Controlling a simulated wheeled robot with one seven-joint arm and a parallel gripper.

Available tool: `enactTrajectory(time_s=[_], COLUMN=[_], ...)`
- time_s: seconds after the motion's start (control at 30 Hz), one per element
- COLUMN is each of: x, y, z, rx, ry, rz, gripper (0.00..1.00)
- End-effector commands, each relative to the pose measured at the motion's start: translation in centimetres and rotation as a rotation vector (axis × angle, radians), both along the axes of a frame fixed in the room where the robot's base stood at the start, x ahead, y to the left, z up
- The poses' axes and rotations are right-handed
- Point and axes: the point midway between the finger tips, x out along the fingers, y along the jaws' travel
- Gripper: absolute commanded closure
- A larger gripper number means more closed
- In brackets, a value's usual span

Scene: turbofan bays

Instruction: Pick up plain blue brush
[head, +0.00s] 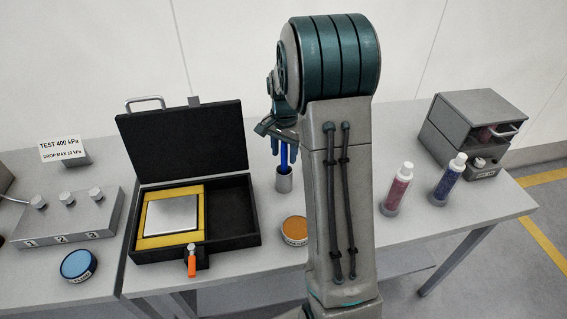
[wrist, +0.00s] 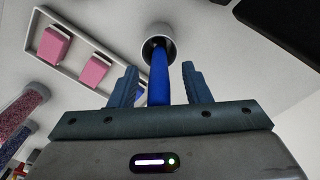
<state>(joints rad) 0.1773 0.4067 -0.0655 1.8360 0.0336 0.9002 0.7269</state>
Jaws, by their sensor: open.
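The blue brush (head: 284,155) stands upright in a small grey cup (head: 284,183) on the table, beside the black case. In the wrist view the blue brush (wrist: 158,78) rises out of the round cup (wrist: 157,34) and runs between my gripper's two fingers. My gripper (wrist: 158,82) is open, with a finger on each side of the brush and a visible gap to it. In the head view my gripper (head: 284,140) is at the brush's upper part, partly hidden by my arm. The brush's lower end is hidden inside the cup.
An open black case (head: 190,254) stands left of the cup. An orange-topped round tin (head: 294,229) sits in front. A red bottle (head: 398,187), a blue bottle (head: 449,181) and a grey cabinet (head: 468,130) stand right. The wrist view shows a tray (wrist: 48,17) with pink blocks (wrist: 94,68).

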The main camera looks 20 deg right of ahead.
Motion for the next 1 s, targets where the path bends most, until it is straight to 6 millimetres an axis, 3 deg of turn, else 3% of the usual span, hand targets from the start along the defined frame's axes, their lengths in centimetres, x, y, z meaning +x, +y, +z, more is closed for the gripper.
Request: enactTrajectory(time_s=[0.17, 0.3, 0.33, 0.67, 0.77, 1.0], x=[0.0, 0.0, 0.0, 0.1, 0.1, 0.1], y=[0.0, 0.0, 0.0, 0.0, 0.0, -0.1], z=[0.0, 0.0, 0.0, 0.4, 1.6, 6.4], rx=[0.0, -0.001, -0.001, -0.001, -0.001, -0.002], ry=[0.0, -0.001, -0.001, -0.003, -0.006, -0.006], rz=[0.0, 0.0, 0.0, 0.0, 0.0, -0.001], gripper=[0.59, 0.98, 1.0, 1.0, 1.0, 1.0])
